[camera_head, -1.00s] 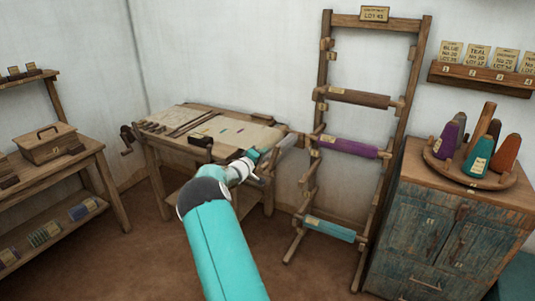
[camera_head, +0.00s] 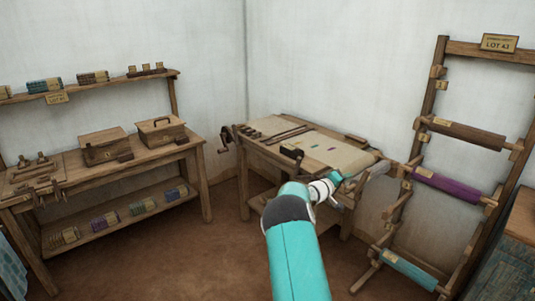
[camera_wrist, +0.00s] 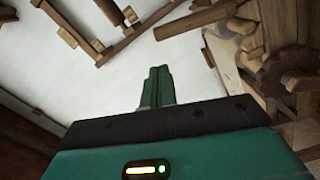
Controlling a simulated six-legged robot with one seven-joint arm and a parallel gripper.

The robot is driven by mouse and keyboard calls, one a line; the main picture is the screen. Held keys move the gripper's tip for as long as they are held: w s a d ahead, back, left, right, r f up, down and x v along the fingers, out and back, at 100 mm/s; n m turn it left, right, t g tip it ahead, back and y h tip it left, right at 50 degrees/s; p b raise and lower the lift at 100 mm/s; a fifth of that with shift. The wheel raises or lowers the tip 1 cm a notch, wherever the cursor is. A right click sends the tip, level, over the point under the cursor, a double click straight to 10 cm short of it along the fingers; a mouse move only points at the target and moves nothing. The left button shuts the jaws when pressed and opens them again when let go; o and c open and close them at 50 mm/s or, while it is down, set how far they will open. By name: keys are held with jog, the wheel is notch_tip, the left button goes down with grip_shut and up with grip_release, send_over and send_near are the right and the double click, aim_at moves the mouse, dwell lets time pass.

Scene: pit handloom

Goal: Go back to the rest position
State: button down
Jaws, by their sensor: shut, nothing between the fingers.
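My gripper (camera_wrist: 158,85) shows in the wrist view with its two green fingers together and nothing between them. Pale wall lies behind the fingertips. In the head view my teal arm reaches from the bottom toward the work table (camera_head: 256,150), and its far end is beside the table's right front corner. The fingers themselves are hard to make out there.
A rack (camera_head: 432,122) with brown, purple and teal rolls stands right of my arm. A bench (camera_head: 150,160) with two wooden boxes stands at the left, with a shelf above. A cabinet (camera_head: 508,262) is at the right edge. Brown floor (camera_head: 190,265) between bench and arm is clear.

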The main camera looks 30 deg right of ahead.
jog(key=s+a+r+m+y, duration=0.1)
jog(key=s+a+r+y, duration=0.3)
jog(key=a, duration=0.5)
jog(key=s+a+r+m+y, duration=0.1)
jog(key=s+a+r+y, duration=0.15)
jog(key=a+r, duration=0.45)
jog(key=s+a+r+m+y, duration=0.1)
jog(key=s+a+r+y, duration=0.2)
jog(key=a, duration=0.8)
jog(key=s+a+n+t+y, duration=0.1)
jog(key=s+a+n+y, duration=0.1)
jog(key=s+a, duration=0.5)
jog(key=s+a+n+t+y, duration=0.1)
jog(key=s+a, duration=0.6)
jog(key=a, duration=0.8)
jog(key=s+a+n+t+y, duration=0.1)
jog(key=s+a+n+y, duration=0.2)
jog(key=a, duration=0.8)
jog(key=s+y, duration=0.2)
jog(key=s, duration=0.2)
jog(key=shift+s+a+f+t, duration=0.25)
jog(key=shift+f+t, duration=0.1)
jog(key=shift+t, duration=0.05)
jog(key=shift+d, duration=0.15)
